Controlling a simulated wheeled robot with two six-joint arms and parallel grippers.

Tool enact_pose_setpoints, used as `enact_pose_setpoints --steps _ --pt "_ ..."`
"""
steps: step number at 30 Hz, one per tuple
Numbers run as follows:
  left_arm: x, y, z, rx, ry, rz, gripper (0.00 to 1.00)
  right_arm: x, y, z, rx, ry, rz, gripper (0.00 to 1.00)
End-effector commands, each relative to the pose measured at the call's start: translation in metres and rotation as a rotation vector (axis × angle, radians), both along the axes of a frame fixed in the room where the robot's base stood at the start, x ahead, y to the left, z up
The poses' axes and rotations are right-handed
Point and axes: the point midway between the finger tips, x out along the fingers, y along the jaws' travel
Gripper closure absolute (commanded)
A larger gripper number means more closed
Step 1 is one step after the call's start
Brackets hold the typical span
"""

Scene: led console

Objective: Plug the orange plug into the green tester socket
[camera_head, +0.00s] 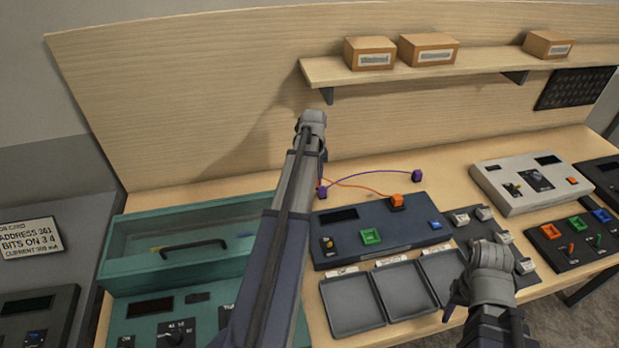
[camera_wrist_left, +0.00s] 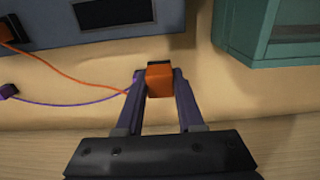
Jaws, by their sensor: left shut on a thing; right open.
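The orange plug (camera_wrist_left: 159,80) is held between the fingertips of my left gripper (camera_wrist_left: 159,84), above the bench behind the blue tester box. In the head view my left arm hides this plug and the fingers. The green socket (camera_head: 371,236) is on the top of the blue tester (camera_head: 330,245), with nothing in it. Another orange plug (camera_head: 397,201) sits at the tester's back edge, on the orange cord. My right gripper (camera_head: 490,262) is open and empty over the grey switch panel at the right; its fingers are hard to make out.
Purple plugs (camera_head: 417,175) on a purple cord lie on the bench behind the tester. A teal case (camera_head: 180,245) stands left of it. Grey trays (camera_head: 352,302) lie in front. A shelf with boxes (camera_head: 370,52) hangs at the back. A white console (camera_head: 530,185) stands right.

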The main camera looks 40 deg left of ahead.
Motion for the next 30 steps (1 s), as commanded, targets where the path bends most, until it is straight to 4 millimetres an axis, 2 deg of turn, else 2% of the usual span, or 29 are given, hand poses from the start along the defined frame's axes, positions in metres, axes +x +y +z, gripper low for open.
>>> enact_pose_setpoints --steps 30 --pt "-0.003 -0.098 0.0 0.0 0.0 0.0 1.0 0.0 0.0 0.0 0.0 0.0 0.0 0.5"
